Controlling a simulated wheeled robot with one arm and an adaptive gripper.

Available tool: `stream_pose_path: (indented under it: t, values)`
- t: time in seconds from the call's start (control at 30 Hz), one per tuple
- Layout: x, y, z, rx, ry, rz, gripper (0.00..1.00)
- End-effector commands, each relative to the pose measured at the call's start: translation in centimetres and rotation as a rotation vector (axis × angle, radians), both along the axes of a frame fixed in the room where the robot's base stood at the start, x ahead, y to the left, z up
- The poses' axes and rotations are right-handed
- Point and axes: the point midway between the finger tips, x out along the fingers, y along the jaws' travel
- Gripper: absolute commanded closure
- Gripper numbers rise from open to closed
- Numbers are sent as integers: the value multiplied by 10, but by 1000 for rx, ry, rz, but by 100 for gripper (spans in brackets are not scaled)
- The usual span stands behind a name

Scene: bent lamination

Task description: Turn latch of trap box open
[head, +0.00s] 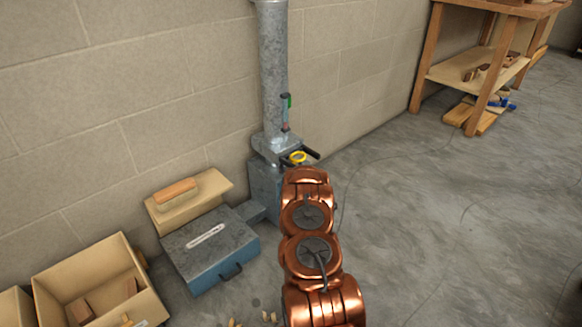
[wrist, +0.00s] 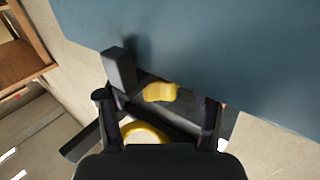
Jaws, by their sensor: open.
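The trap box (head: 265,187) is a grey metal box at the foot of a round duct, against the wall in the head view. In the wrist view a blue-grey surface, apparently its face (wrist: 220,45), fills the top. The latch appears to be the dark part with a yellow piece (wrist: 160,92) in front of that face. My gripper (wrist: 156,100) is open, one finger on each side of the yellow piece; contact cannot be told. A yellow ring (wrist: 145,132) shows below it, partly hidden by my gripper. In the head view my arm hides most of my gripper.
A grey-blue case (head: 210,250) lies on the floor left of the trap box, with a wooden piece (head: 190,200) behind it. An open wooden crate (head: 62,275) stands further left. A workbench (head: 468,78) is at the back right.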

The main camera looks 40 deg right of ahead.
Motion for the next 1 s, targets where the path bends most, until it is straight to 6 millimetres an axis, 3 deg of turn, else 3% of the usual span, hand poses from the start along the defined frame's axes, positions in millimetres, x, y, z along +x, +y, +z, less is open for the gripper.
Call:
stream_pose_path:
  t: [0.1,0.67,1.0]
  values:
    - [0,0,0,0,0,0,35]
    - [0,1,0,0,0,1,94]
    - [-1,-1,2,-2,1,42,94]
